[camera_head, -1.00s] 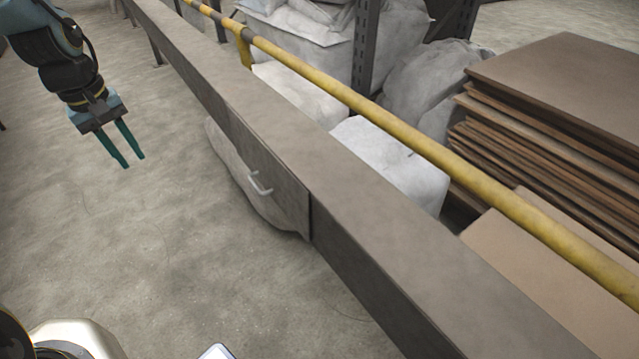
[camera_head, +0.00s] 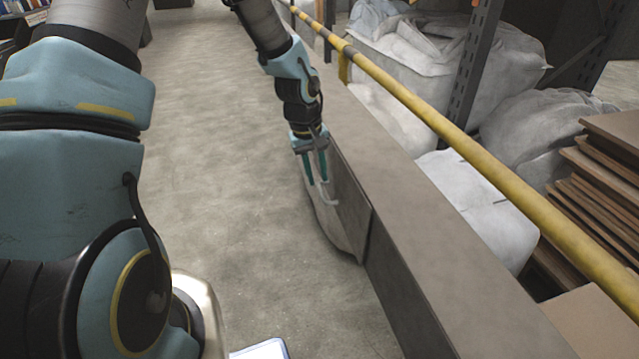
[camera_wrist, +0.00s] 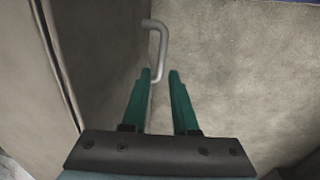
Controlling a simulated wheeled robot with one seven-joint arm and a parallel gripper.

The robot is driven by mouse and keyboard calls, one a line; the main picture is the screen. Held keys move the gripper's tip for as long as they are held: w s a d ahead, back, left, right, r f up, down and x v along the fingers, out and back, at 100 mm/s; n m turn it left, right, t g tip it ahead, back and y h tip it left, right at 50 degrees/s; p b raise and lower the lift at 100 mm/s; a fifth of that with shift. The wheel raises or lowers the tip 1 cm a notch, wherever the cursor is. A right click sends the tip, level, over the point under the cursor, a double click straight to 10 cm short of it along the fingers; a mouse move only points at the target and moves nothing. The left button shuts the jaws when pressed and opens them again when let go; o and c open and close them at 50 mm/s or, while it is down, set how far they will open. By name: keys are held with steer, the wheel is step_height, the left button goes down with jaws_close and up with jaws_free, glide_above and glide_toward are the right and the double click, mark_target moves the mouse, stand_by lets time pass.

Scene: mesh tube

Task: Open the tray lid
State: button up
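The tray lid (camera_head: 347,205) is a flat grey-brown panel in the side of a long beam, and it looks shut. A pale, bent bar handle (camera_head: 331,200) sticks out from its face. My gripper (camera_head: 317,184) is at the handle, with two green fingers pointing down, apart and open. In the wrist view, the handle (camera_wrist: 162,48) sticks out from the lid face (camera_wrist: 95,50). The handle's lower part lies near the tips of my gripper (camera_wrist: 160,72), close to the left finger. I cannot tell whether they touch.
The long beam (camera_head: 425,250) runs diagonally, with a yellow rail (camera_head: 450,125) beyond it. White sacks (camera_head: 420,50) and stacked brown boards (camera_head: 610,190) lie behind the rail. The concrete floor (camera_head: 220,130) left of the beam is clear.

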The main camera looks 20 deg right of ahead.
steer(key=shift+d+f, duration=0.15)
steer(key=shift+f, duration=1.2)
steer(key=shift+c, duration=0.2)
jaws_close()
stand_by(0.3)
